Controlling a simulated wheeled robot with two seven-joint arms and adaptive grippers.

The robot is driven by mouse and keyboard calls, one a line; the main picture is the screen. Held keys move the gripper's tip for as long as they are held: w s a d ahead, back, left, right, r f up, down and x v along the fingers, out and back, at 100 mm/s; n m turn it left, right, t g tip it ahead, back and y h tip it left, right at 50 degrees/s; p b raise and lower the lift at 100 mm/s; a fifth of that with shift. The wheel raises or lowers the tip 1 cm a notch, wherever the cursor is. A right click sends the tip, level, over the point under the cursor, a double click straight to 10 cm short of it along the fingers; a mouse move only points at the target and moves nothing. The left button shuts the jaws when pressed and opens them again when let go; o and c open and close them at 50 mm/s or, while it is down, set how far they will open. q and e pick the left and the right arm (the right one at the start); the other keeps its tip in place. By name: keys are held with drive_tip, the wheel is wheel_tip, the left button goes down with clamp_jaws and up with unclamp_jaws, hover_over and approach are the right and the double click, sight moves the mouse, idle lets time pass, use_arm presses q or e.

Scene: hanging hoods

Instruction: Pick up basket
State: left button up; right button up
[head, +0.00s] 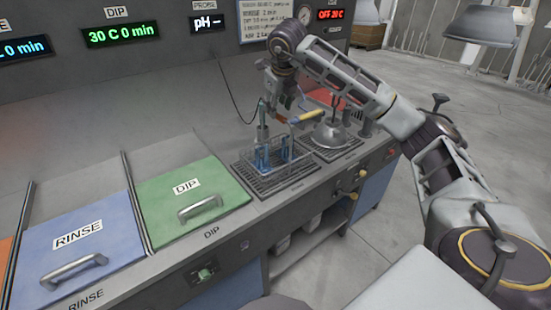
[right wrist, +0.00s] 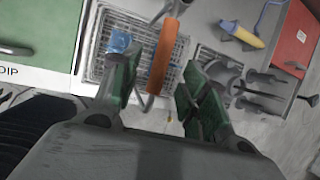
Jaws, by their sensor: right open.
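The wire basket (head: 276,152) stands on a drain rack on the counter, with blue pieces inside; it also shows in the right wrist view (right wrist: 113,42). Its orange handle (right wrist: 163,55) stands up above it on a metal stem. My right gripper (head: 284,106) is above the basket, seen small and partly merged with the handle in the head view. In the right wrist view its green-padded fingers (right wrist: 162,92) are spread apart, with the orange handle beyond and between them. They do not appear closed on it. My left gripper is out of view.
A green DIP lid (head: 187,190) and a blue RINSE lid (head: 75,240) lie left of the basket. A grey dome-shaped item (head: 331,133) stands on a second rack to the right. A yellow-handled tool (right wrist: 242,36) lies nearby. A hanging hood (head: 488,24) is at upper right.

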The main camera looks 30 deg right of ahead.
drive_tip(key=shift+w+d+f, duration=0.1)
drive_tip(key=shift+w+f, duration=0.05)
drive_tip(key=shift+f, duration=0.3)
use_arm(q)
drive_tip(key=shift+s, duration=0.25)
use_arm(e)
drive_tip(key=shift+w+f, duration=0.1)
drive_tip(key=shift+x, duration=2.5)
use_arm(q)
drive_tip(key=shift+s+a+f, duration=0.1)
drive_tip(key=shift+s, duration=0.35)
use_arm(e)
drive_tip(key=shift+w, duration=0.15)
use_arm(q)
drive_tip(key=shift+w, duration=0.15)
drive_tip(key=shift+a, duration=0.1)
use_arm(e)
drive_tip(key=shift+c, duration=0.4)
